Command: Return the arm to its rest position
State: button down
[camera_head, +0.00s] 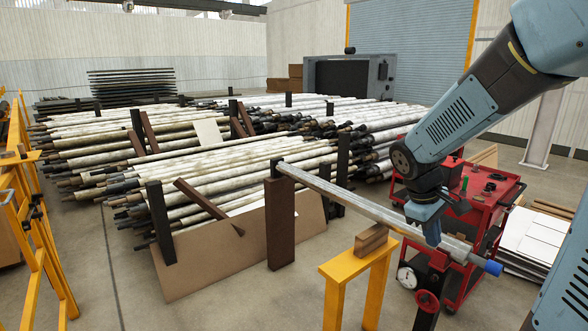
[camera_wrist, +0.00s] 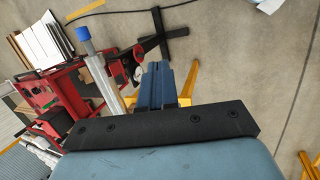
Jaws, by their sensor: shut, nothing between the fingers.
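My arm reaches down from the upper right in the head view. My gripper (camera_head: 432,238) points down and overlaps a long grey pipe (camera_head: 345,197) in the picture; I cannot tell from this view whether they touch. The pipe has a blue cap (camera_head: 487,267) at its right end and rests on stands. In the wrist view my gripper (camera_wrist: 158,72) is shut and empty, its blue fingers side by side. There the pipe (camera_wrist: 107,80) with its blue cap (camera_wrist: 82,27) lies to the left of the fingers, with a gap between.
A red tool cart (camera_head: 485,190) stands close behind my gripper. A yellow stand with a wooden block (camera_head: 371,239) and a dark stand with a red handwheel (camera_head: 428,301) are near. Large pipe stacks (camera_head: 230,150) fill the middle. A yellow railing (camera_head: 40,255) is at left.

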jog(key=s+a+r+m+t+y, duration=0.2)
jog(key=s+a+r+m, duration=0.1)
jog(key=s+r, duration=0.2)
jog(key=s+a+r+m+t+y, duration=0.2)
jog(key=s+a+r+m+t, duration=0.1)
jog(key=s, duration=0.5)
notch_tip(320, 180, up, 3)
jog(key=shift+s+a+f+m, duration=0.1)
jog(key=shift+s+a+m, duration=0.25)
jog(key=shift+a, duration=0.4)
dwell(0.5)
